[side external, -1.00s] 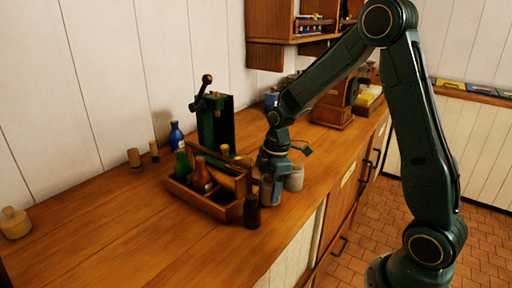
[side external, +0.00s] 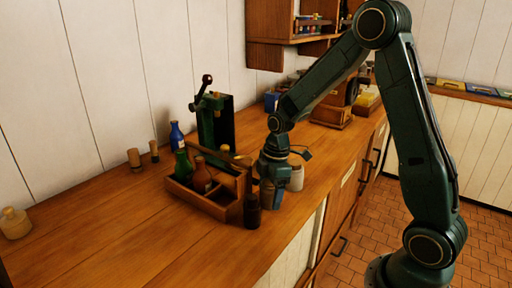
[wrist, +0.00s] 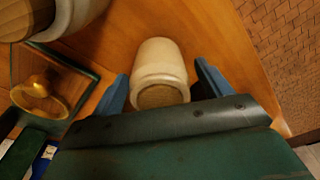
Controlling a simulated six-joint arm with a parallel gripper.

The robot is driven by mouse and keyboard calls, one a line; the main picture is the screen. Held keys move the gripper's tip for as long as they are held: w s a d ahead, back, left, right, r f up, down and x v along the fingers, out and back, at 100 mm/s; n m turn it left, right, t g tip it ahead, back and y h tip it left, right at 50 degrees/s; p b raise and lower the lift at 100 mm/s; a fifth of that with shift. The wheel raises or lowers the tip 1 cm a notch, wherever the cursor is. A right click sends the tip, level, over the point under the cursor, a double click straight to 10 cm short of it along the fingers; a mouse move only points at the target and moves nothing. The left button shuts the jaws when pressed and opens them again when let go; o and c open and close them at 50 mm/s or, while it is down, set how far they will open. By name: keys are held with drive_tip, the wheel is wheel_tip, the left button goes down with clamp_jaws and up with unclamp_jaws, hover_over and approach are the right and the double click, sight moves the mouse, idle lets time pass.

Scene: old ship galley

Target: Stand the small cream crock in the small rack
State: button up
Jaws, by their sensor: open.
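A cream crock (wrist: 163,62) with a tan top stands on the counter between the two spread blue fingers of my gripper (wrist: 162,88) in the wrist view. A gap shows between it and at least the right finger. In the side external view my gripper (side external: 274,190) is low over the counter and partly hides the crocks near it. A pale crock (side external: 296,180) shows just right of it.
A dark bottle (side external: 252,213) stands by the rack's near right corner. Another pale crock (wrist: 78,12) shows upper left in the wrist view. A green press (side external: 210,128) and blue bottle (side external: 177,136) stand behind the rack. The left counter is mostly clear.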

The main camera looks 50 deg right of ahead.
drive_tip(key=shift+r, duration=0.2)
wheel_tip(320, 180, up, 13)
drive_tip(key=s+d, duration=0.1)
drive_tip(key=shift+d+r, duration=0.2)
drive_tip(key=shift+d, duration=0.1)
idle(0.7)
